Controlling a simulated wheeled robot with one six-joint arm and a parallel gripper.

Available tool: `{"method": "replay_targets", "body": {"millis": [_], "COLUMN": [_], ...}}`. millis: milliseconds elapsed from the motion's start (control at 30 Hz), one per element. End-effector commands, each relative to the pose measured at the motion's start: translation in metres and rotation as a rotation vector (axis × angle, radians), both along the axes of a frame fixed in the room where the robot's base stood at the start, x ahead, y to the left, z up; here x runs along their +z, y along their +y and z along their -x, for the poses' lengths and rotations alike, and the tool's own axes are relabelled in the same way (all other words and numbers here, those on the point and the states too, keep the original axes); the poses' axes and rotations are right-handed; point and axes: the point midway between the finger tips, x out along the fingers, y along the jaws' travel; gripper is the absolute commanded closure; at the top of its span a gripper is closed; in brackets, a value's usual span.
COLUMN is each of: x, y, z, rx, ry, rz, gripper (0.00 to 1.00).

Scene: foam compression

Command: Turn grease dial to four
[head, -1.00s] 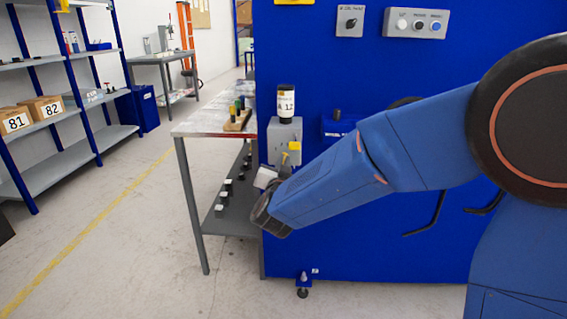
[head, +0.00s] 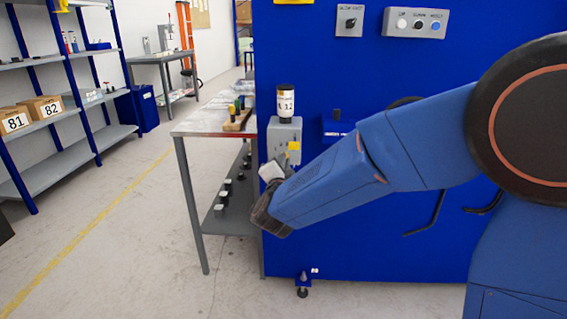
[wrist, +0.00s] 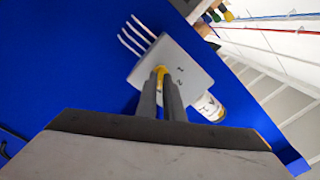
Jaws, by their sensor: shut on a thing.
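The grease dial (wrist: 160,71) is a small yellow knob on a grey plate (wrist: 181,58) in the wrist view. The plate carries marks that look like 1 and 2, and other marks are hidden or too small to read. My gripper (wrist: 166,82) has its two dark fingers shut on the dial. In the head view, the grey lubricator box (head: 284,132) is on the blue machine's left edge, and my gripper (head: 272,168) is at its lower front.
A labelled bottle (head: 285,100) stands on top of the grey box. Several thin pale lines (wrist: 133,38) run from the plate's edge. The blue machine (head: 400,75) fills the right. A grey table (head: 205,122) stands left of it, with open floor farther left.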

Motion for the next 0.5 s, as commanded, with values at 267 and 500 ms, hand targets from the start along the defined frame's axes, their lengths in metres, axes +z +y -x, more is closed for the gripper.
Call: {"method": "replay_targets", "body": {"millis": [267,500], "x": [-0.0006,-0.0006], "y": [-0.0005,-0.0007], "z": [-0.0001,-0.0002], "rx": [-0.001,-0.001], "ry": [-0.001,-0.002], "rz": [-0.065,-0.073], "gripper": [1.00,1.00]}}
